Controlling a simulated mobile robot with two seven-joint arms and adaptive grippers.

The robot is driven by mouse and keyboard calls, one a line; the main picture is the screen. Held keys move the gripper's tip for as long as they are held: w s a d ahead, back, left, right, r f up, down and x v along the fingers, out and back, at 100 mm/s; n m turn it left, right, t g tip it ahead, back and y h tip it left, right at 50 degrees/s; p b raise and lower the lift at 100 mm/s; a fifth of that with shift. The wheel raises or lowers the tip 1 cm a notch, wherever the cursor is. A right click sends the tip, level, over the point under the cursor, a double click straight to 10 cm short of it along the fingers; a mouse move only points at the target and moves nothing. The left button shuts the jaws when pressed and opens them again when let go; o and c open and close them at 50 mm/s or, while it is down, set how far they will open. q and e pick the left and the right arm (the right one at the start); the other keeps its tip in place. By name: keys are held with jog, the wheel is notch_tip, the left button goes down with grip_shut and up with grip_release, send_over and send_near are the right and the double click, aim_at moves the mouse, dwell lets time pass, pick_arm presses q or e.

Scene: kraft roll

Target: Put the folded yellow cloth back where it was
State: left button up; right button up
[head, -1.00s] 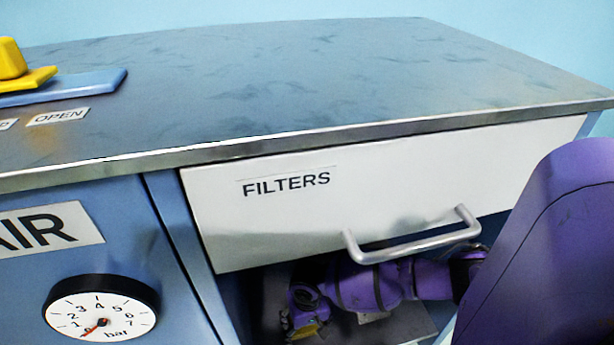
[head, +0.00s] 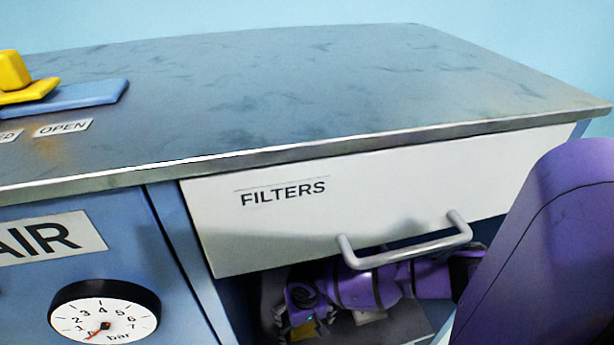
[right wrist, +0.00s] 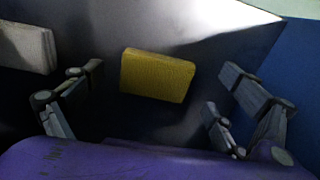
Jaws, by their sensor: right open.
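The folded yellow cloth (right wrist: 157,75) lies inside the dark space under the white FILTERS panel (head: 300,215). In the right wrist view it sits ahead, between my two spread fingers and apart from both. My right gripper (head: 299,310) reaches into that space below the panel's lower edge. It is open and empty; its fingers also show in the right wrist view (right wrist: 162,88). In the head view a small yellow patch (head: 303,331) shows at the gripper, mostly hidden. My left gripper is not in view.
A pale block (right wrist: 27,48) lies left of the cloth. The panel's bar handle (head: 405,250) juts out above my right arm. A pressure gauge (head: 104,312) is on the cabinet front.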

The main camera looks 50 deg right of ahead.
aim_at(306, 331)
notch_tip(306, 331, up, 5)
jog(key=shift+r+p, duration=0.2)
jog(key=shift+p, duration=0.9)
jog(key=shift+f, duration=0.1)
